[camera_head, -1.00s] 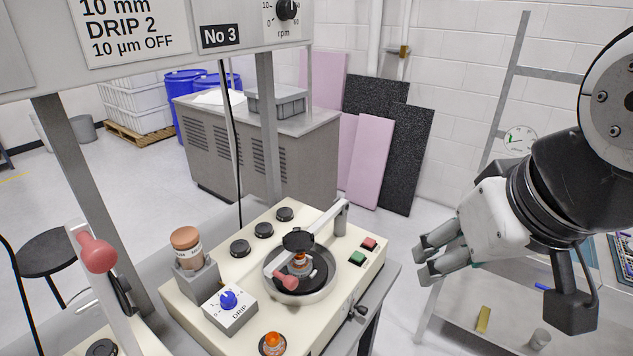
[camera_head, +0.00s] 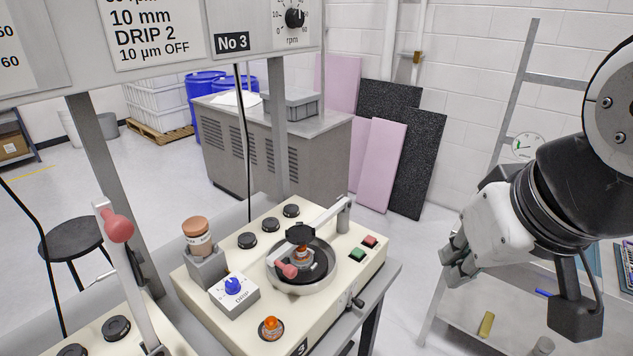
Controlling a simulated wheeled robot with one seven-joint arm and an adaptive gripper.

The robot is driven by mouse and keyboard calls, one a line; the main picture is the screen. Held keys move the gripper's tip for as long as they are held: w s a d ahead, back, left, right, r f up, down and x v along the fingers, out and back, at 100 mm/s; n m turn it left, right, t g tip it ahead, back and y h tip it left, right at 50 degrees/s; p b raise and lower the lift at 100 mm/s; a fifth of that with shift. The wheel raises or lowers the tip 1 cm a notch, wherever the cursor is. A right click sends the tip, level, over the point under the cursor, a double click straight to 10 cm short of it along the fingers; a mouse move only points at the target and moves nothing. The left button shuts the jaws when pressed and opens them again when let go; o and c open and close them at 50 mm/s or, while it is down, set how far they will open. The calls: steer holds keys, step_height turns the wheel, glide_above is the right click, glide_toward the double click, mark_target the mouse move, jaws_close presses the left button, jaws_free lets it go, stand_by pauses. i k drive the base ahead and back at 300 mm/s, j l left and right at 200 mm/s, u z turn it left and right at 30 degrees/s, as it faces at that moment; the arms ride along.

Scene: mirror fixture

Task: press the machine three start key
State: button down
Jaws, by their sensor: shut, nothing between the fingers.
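The machine (camera_head: 341,291) under the "No 3" sign (camera_head: 231,43) is a cream box with a round turntable and a swing arm on top. A green key (camera_head: 357,254) and a red key (camera_head: 370,241) sit side by side near its right back edge. No wording on them can be read. My gripper (camera_head: 446,266) is shut and empty. It hangs in the air to the right of the machine, apart from both keys, with its fingers pointing left and down. Nothing hides the two keys.
The swing arm's post (camera_head: 343,216) stands just behind the keys. A DRIP box with a blue knob (camera_head: 233,287), a brown-capped bottle (camera_head: 198,236) and an orange button (camera_head: 271,328) are farther left. A grey shelf frame (camera_head: 505,115) stands behind my arm.

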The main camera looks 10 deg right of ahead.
mark_target(357, 252)
steer(key=j+z, duration=0.6)
steer(key=z, duration=0.2)
